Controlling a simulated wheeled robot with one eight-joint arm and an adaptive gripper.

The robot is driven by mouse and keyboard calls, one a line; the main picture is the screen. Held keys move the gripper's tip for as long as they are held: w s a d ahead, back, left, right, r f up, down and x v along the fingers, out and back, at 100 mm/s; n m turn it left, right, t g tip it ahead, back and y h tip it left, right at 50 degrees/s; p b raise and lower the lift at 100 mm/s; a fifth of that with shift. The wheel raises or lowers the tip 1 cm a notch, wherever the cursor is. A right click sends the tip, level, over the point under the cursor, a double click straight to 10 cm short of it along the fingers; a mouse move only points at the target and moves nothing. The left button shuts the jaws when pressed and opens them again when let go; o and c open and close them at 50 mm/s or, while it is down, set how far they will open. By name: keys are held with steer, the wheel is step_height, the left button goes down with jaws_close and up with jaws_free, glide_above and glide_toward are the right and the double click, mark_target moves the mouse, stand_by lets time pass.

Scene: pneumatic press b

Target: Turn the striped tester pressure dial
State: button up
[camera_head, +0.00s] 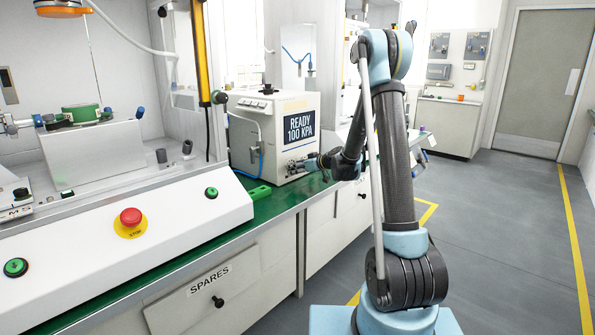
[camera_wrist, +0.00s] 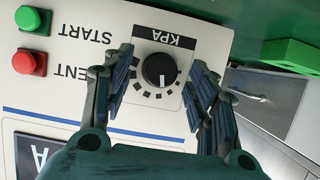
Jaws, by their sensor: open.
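The tester (camera_head: 278,165) is a white box on the green bench in the head view, its screen (camera_head: 299,127) reading READY 100 KPA. In the wrist view its panel appears upside down. The black round pressure dial (camera_wrist: 160,70) there has a white pointer line and sits under the KPA label, ringed by black marks. My gripper (camera_wrist: 162,61) is open, with one finger on each side of the dial and visible gaps between. I cannot tell how far the fingertips are from the panel. In the head view my gripper (camera_head: 314,163) is at the tester's lower front, where the dial is not discernible.
A green START button (camera_wrist: 28,18) and a red VENT button (camera_wrist: 25,62) are left of the dial in the wrist view. A green block (camera_wrist: 292,55) lies on the bench at right. The press, with a red stop button (camera_head: 131,217), stands left. Floor at right is clear.

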steer(key=c, duration=1.1)
steer(key=m+g+y, duration=0.1)
steer(key=m, duration=0.1)
steer(key=m+g+y, duration=0.1)
steer(key=m, duration=0.1)
steer(key=shift+w+d, duration=0.15)
steer(key=shift+w, duration=0.2)
steer(key=m, duration=0.1)
steer(key=m+y, duration=0.1)
steer(key=m+g+y, duration=0.1)
steer(key=m, duration=0.1)
steer(key=shift+w+d+f, duration=0.1)
steer(key=shift+w+f, duration=0.05)
steer(key=shift+f, duration=0.1)
stand_by(0.3)
